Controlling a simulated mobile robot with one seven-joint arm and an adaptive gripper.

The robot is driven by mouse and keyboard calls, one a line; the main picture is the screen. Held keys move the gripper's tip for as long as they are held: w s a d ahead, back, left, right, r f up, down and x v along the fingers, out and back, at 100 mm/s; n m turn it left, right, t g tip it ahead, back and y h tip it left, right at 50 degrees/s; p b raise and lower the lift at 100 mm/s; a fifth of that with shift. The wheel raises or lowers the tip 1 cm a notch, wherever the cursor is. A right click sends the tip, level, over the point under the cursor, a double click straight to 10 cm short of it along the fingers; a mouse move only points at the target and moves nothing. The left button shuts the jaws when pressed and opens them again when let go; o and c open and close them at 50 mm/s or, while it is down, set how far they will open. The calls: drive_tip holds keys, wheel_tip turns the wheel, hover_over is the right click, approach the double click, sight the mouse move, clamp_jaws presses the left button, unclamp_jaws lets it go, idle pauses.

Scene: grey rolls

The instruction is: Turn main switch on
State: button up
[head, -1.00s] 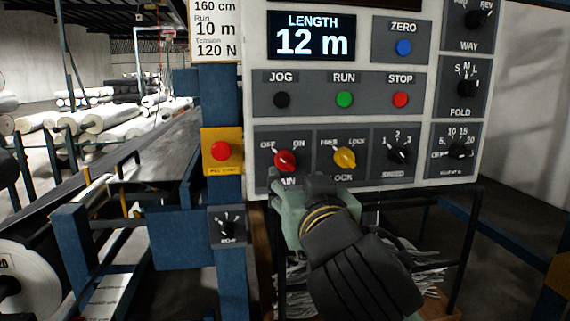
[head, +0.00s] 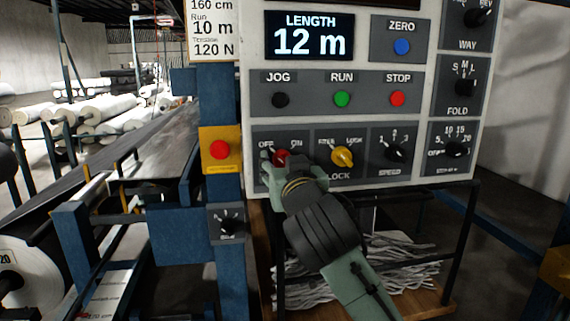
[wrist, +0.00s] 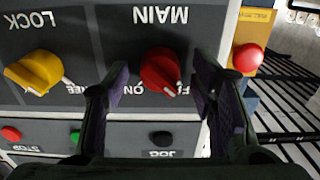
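The main switch is a red rotary knob (head: 281,157) at the lower left of the control panel, between the OFF and ON marks. In the head view my gripper (head: 283,162) covers its lower part. In the wrist view, where the panel appears upside down, the red knob (wrist: 161,71) sits between the two open fingers (wrist: 162,85), with a gap on each side. Its white pointer line slants toward the OFF mark.
The yellow lock knob (head: 342,156) is just right of the main switch. JOG (head: 280,100), RUN (head: 342,99) and STOP (head: 398,98) buttons are above. A red push button (head: 219,150) on a yellow plate stands left on the blue post.

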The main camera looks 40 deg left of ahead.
drive_tip(key=c, duration=1.1)
drive_tip(key=shift+m, duration=0.3)
drive_tip(key=m+p, duration=0.2)
drive_tip(key=m, duration=0.2)
drive_tip(key=shift+s+a, duration=0.1)
drive_tip(key=m+p, duration=0.1)
drive_tip(key=m, duration=0.3)
drive_tip(key=shift+m+p, duration=0.35)
drive_tip(key=shift+m, duration=0.05)
drive_tip(key=m, duration=0.4)
drive_tip(key=shift+m, duration=2.5)
